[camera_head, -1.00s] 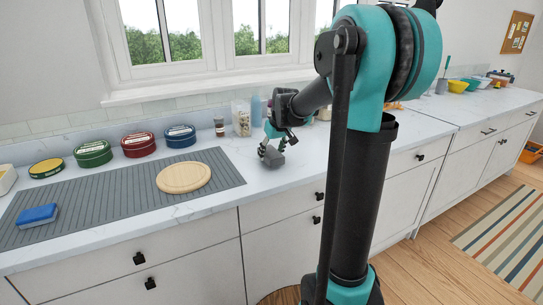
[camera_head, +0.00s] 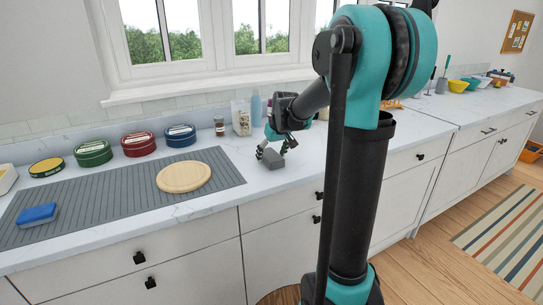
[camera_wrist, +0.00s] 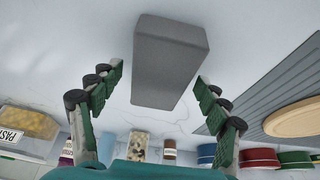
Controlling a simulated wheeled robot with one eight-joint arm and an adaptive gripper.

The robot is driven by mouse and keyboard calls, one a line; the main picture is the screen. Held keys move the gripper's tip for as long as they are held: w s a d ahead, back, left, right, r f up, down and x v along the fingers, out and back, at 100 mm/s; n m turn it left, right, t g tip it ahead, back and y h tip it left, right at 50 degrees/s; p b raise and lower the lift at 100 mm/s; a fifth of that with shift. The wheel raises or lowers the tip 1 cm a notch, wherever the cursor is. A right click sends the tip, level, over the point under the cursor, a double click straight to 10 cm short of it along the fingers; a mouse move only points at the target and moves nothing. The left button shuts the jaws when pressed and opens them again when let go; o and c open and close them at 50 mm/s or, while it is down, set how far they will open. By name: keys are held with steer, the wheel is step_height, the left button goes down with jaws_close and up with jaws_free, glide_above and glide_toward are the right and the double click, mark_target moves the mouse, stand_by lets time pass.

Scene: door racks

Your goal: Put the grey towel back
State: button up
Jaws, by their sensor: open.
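The grey towel is a small folded grey block (camera_head: 273,158) lying on the white counter just right of the ribbed grey mat. It also shows large in the wrist view (camera_wrist: 168,60), upper middle, slightly tilted. My gripper (camera_head: 276,149) is open at the towel, its fingers spread to either side. In the wrist view, my gripper (camera_wrist: 159,84) has its fingertips apart near the towel's lower end, with a gap on each side. The towel's far end reaches beyond the fingertips.
The ribbed mat (camera_head: 110,205) holds a round wooden board (camera_head: 184,177) and a blue sponge (camera_head: 37,215). Green (camera_head: 93,153), red (camera_head: 138,144) and blue (camera_head: 180,135) tins stand behind it. Jars, including a clear one (camera_head: 241,117), stand near the wall behind my gripper.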

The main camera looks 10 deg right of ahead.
steer(key=v, duration=1.2)
